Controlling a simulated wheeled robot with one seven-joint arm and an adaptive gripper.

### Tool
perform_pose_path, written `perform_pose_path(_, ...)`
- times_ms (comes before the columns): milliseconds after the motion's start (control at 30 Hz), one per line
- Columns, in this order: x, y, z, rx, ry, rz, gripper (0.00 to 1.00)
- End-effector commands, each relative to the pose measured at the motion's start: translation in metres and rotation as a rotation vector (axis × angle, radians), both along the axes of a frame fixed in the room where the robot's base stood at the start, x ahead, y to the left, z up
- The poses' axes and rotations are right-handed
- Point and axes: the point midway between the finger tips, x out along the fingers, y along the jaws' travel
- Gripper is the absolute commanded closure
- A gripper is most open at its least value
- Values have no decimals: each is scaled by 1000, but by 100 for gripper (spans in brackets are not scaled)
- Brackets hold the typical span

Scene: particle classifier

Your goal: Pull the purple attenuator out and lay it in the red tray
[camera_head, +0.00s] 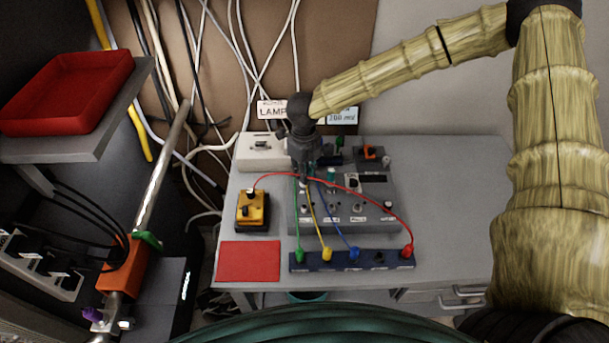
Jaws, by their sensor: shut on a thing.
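The purple attenuator (93,314) shows as a small purple knob-like part at the lower left, beside the lower end of the metal tube (160,175) with its orange block (121,270). How it is seated is too small to tell. The red tray (70,92) is empty on a grey shelf at the upper left. My gripper (304,181) is far from both, pointing down at the grey control box (345,212) on the table. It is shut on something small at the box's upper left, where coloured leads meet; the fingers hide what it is.
The table holds an orange box (252,210), a flat red square (249,261) and a dark strip of coloured plugs (350,261). Red, green, yellow and blue leads run around my gripper. Loose cables hang behind. The table's right side is clear.

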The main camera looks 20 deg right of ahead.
Motion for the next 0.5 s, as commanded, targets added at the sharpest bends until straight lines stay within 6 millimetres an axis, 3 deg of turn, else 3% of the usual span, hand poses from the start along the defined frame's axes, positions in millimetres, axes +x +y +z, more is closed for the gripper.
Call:
perform_pose_path(267,1,-1,5,-1,-2,-1,100)
perform_pose_path(500,1,0,25,-1,-2,-2,100)
